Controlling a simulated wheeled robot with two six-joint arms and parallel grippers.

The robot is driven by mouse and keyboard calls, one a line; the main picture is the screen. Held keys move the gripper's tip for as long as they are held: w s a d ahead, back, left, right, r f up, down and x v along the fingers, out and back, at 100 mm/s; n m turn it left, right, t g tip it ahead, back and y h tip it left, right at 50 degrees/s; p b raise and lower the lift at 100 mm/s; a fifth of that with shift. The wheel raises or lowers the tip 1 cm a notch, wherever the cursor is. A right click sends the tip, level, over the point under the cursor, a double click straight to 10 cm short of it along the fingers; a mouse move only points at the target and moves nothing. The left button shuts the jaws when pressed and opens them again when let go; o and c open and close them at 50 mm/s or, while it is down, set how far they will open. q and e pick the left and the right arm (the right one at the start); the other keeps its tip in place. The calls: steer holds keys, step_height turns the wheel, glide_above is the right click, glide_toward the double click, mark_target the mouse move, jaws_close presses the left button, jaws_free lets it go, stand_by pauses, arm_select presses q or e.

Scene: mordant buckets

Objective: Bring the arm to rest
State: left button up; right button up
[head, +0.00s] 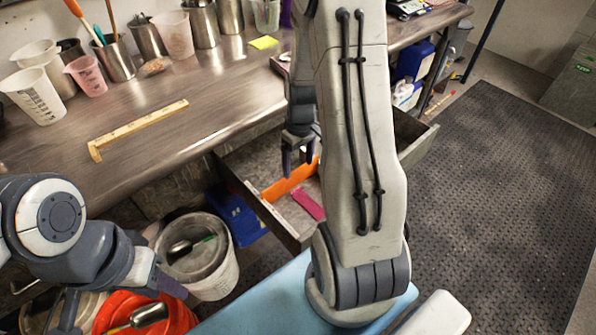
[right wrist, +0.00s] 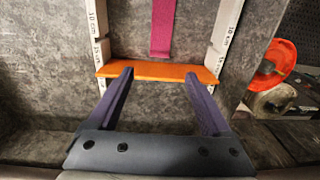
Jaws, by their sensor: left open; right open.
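My right gripper (head: 297,160) is open above the pulled-out drawer (head: 262,212) under the bench. An orange divider (head: 290,180) stands across the drawer beside it. In the right wrist view, the open purple fingers (right wrist: 158,76) point at the orange divider (right wrist: 158,71); nothing shows held between them. I cannot tell whether the tips touch it. A pink strip (head: 307,203) lies on the drawer floor and also shows in the right wrist view (right wrist: 162,28). My left gripper (head: 165,278) is open and empty at the lower left, close to the buckets.
A white bucket (head: 215,272) with a scoop and a red-orange bucket (head: 180,318) stand below my left gripper. The metal bench (head: 200,90) carries a yellow ruler (head: 137,128), cups and metal containers. Blue jugs (head: 415,60) stand under the bench. The dark floor mat (head: 490,170) is clear.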

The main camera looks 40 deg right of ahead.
steer(key=shift+r, duration=0.25)
stand_by(0.3)
steer(key=s+a+r+n+p, duration=0.2)
steer(key=a+r, duration=0.4)
steer(key=a, duration=0.4)
steer(key=s+a+r+n+p, duration=0.1)
steer(key=s+a+r, duration=0.1)
steer(key=a+r, duration=0.6)
steer(key=s+a+r+n+p, duration=0.1)
steer(key=s+a+r, duration=0.2)
steer(key=s+a, duration=0.2)
steer(key=s+a+r+n+p, duration=0.1)
steer(key=s+a+r+n, duration=0.1)
steer(key=s, duration=0.6)
steer(key=a+r, duration=0.1)
steer(key=a, duration=0.1)
steer(key=shift+s+a+y+p, duration=0.3)
steer(key=shift+a+p, duration=0.05)
steer(key=shift+a, duration=0.05)
